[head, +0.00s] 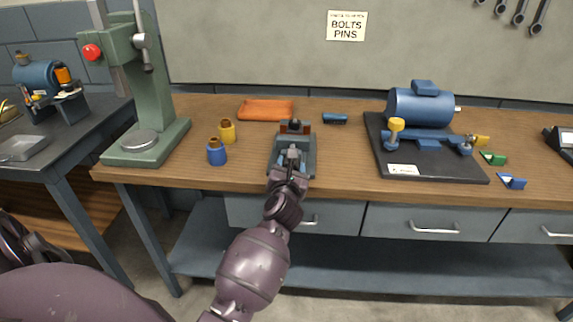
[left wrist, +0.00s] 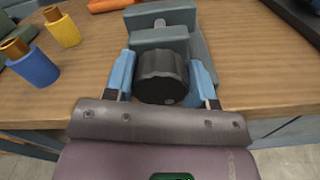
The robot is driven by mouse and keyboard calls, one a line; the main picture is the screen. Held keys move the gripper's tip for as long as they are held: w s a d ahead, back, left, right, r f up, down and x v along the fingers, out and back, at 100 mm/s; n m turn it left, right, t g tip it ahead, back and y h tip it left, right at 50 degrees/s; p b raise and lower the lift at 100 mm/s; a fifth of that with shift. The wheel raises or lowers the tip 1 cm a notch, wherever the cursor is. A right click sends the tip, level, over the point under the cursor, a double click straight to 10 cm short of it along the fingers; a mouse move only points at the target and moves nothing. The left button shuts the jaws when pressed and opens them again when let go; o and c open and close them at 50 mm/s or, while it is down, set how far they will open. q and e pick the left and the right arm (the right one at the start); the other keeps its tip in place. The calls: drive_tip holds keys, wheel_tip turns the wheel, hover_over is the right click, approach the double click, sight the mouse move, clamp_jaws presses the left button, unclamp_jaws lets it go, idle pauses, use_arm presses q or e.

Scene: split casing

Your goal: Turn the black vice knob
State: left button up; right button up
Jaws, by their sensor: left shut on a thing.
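The grey vice (head: 309,160) sits at the front edge of the wooden bench in the head view; its grey jaw block also shows in the left wrist view (left wrist: 160,40). The black vice knob (left wrist: 162,80) faces the front, below the jaw block. My left gripper (left wrist: 163,68) has its two blue fingers on either side of the knob and is shut on it. In the head view my left gripper (head: 289,162) reaches in from below and hides most of the knob. My right gripper is not in view.
Blue (head: 216,152) and yellow (head: 227,131) bottles stand left of the vice. A green press (head: 150,120) stands left, a blue motor (head: 420,105) on a black plate right.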

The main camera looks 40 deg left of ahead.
use_arm(q)
drive_tip(key=shift+r+m+p, duration=0.4)
drive_tip(key=shift+m+p, duration=0.2)
drive_tip(key=shift+p, duration=0.05)
drive_tip(key=shift+f+m+p, duration=0.25)
drive_tip(key=shift+m+p, duration=0.05)
drive_tip(key=shift+f, duration=0.15)
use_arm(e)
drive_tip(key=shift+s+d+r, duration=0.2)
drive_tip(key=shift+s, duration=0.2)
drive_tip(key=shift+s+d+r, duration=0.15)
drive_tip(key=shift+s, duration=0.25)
use_arm(q)
drive_tip(key=o, duration=0.9)
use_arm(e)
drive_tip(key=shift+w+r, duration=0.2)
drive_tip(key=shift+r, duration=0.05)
use_arm(q)
drive_tip(key=shift+s, duration=0.1)
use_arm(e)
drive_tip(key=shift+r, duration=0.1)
